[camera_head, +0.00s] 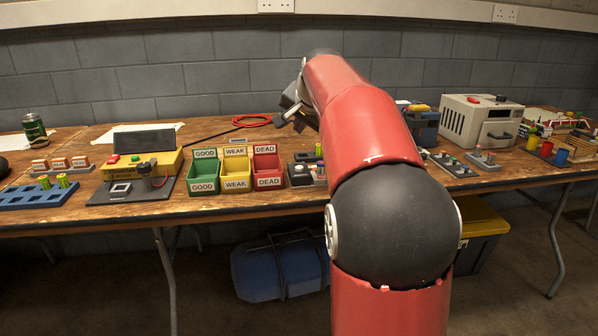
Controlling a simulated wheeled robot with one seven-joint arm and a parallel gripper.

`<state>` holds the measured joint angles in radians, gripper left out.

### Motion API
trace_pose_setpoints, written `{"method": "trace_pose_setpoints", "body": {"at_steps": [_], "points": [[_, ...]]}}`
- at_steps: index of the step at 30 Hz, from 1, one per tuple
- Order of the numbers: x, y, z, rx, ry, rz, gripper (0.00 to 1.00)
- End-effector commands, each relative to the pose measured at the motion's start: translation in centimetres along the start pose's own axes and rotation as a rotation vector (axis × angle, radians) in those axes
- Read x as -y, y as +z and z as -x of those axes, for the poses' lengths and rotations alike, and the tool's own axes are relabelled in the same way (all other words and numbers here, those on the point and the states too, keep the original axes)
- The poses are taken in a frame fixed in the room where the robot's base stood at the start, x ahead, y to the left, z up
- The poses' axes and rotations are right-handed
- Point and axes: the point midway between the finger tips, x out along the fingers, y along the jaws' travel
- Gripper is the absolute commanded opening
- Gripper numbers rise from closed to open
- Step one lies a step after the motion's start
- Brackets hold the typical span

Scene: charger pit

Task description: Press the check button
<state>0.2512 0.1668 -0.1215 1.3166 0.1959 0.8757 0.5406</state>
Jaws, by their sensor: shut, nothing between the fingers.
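No button with a readable "check" label shows. A yellow tester (163,162) with a dark screen panel (143,139) stands on the left part of the bench. It has a red button (113,159) at its left, with a dark base plate (125,190) in front. A cream box (480,123) at the right also has a red knob or button (473,99) on top. My gripper (284,122) is above the bench's back middle, right of the yellow tester and apart from it. It is shut and empty, and partly hidden behind my red arm.
Green, yellow and red bins (236,184) marked GOOD, WEAK and DEAD stand between the yellow tester and my arm. A blue rack (38,197) with batteries and a green can (34,128) are at the left.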

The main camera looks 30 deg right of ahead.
Motion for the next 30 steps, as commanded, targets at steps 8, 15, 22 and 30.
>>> {"method": "trace_pose_setpoints", "body": {"at_steps": [8,15,22,30], "points": [[-2.3,2.3,-3.1,0.0,0.0,0.0,0.0],[-3.6,3.6,-5.0,0.001,0.001,0.0,0.0],[-3.8,3.8,-5.2,0.0,0.0,0.0,0.0],[-3.8,3.8,-5.2,0.0,0.0,0.0,0.0]]}}
